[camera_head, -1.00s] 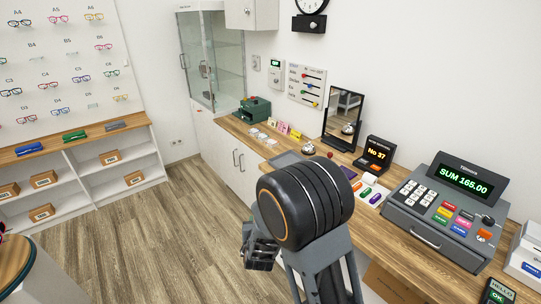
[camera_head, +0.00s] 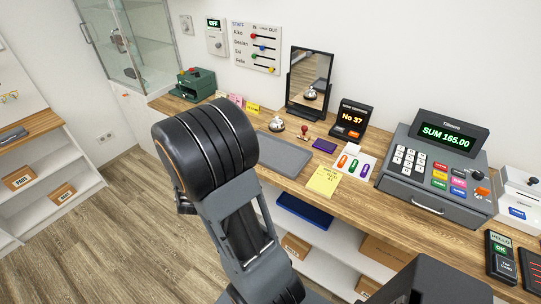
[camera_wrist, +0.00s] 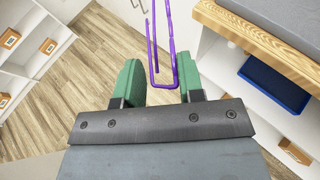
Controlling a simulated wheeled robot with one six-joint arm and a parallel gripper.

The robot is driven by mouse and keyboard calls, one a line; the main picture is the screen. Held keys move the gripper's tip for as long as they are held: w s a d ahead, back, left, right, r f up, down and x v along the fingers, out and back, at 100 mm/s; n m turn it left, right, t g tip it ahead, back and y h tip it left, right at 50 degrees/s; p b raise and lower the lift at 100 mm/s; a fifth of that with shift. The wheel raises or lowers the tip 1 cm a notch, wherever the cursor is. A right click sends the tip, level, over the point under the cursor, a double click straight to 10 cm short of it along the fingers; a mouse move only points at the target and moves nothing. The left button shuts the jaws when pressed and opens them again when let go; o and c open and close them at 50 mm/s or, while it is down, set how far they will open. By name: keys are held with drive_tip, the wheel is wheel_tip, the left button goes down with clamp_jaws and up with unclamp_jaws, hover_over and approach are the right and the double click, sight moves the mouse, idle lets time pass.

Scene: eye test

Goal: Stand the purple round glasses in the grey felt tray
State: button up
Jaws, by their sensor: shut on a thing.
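The purple glasses (camera_wrist: 175,62) show in the wrist view as thin purple bars between the two green fingers of my gripper (camera_wrist: 158,76). My gripper is shut on them; their lenses are not clearly in view. In the head view my arm hides the glasses and nearly all of the gripper. The grey felt tray (camera_head: 284,156) lies flat on the wooden counter, to the right of my arm, and looks empty. My gripper is apart from it, out over the floor in front of the counter. A grey surface at the wrist view's top right corner may be the tray (camera_wrist: 290,18).
On the counter (camera_head: 400,212), a bell (camera_head: 276,125), a stamp (camera_head: 304,131) and a mirror (camera_head: 308,80) stand behind the tray. A yellow note (camera_head: 323,181), a pen card and a cash register (camera_head: 438,165) are to the right. A blue tray (camera_head: 304,211) sits on the shelf below.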

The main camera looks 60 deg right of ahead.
drive_tip(key=s+d+r+m+g+h+b, duration=0.15)
drive_tip(key=s+d+m+g, duration=0.35)
drive_tip(key=s+d, duration=0.6)
drive_tip(key=s+d+r+m+g+h+b, duration=0.15)
drive_tip(key=s+d+m+g, duration=0.3)
drive_tip(key=s+d, duration=0.7)
drive_tip(key=p, duration=0.3)
hover_over(279, 167)
drive_tip(key=shift+h, duration=0.4)
drive_tip(key=f, duration=0.8)
drive_tip(key=shift+s+a+f, duration=0.25)
drive_tip(key=shift+s, duration=0.1)
drive_tip(key=shift+w+d+f+p, duration=0.2)
drive_tip(key=shift+w+f+p, duration=0.15)
drive_tip(key=shift+f, duration=0.2)
drive_tip(key=shift+f+p, duration=0.55)
drive_tip(key=shift+f, duration=1)
drive_tip(key=shift+f+b, duration=0.35)
drive_tip(key=shift+b, duration=0.2)
